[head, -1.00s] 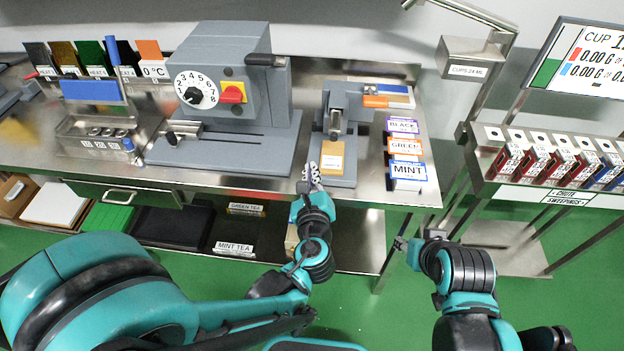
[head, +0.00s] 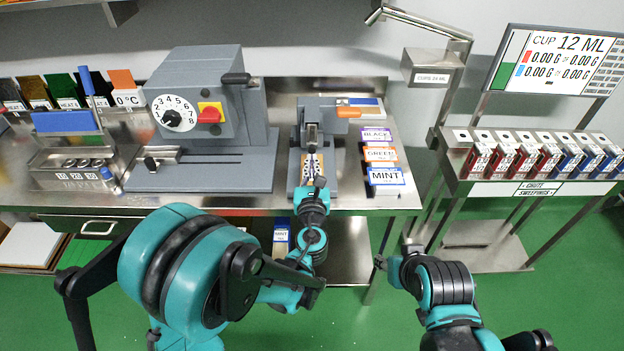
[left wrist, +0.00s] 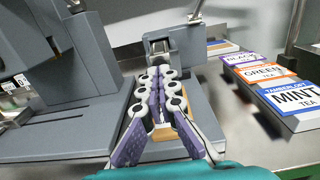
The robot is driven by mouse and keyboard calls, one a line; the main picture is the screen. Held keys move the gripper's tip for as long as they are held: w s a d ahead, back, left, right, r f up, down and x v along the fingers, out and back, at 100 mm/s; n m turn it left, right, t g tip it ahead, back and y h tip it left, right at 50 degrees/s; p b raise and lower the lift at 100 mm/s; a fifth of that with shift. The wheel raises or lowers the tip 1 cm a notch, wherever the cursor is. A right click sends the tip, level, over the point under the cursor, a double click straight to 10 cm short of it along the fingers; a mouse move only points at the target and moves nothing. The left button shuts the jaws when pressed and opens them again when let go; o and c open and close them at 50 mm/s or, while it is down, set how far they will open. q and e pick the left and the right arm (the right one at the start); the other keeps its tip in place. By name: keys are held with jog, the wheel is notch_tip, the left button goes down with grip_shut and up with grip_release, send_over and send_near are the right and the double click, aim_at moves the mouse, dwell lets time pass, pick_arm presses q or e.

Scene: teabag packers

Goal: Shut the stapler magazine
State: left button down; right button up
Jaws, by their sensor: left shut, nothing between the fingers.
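The stapler (head: 318,138) is the grey machine with an orange-tipped lever in the middle of the bench; it also shows in the left wrist view (left wrist: 182,48). Its metal magazine part (head: 312,134) stands at the front of its upright; I cannot tell how far it is open. A tan pad (left wrist: 164,134) lies on its base, mostly behind my fingers. My left gripper (head: 314,166) is over the stapler base, shut and empty, its fingers together and pointing at the magazine (left wrist: 158,78). Contact is not clear. My right gripper (head: 394,256) is low in front of the bench, its fingers unclear.
A grey machine with a numbered dial (head: 208,108) stands close on the left. A rack of red and blue chutes (head: 532,160) is at the far right.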

aim_at(312, 134)
pick_arm(q)
jog(key=shift+w, duration=0.95)
jog(key=w, duration=0.9)
jog(key=shift+w, duration=0.3)
jog(key=shift+r, duration=0.15)
jog(key=shift+s+b, duration=0.1)
jog(key=shift+b, duration=0.2)
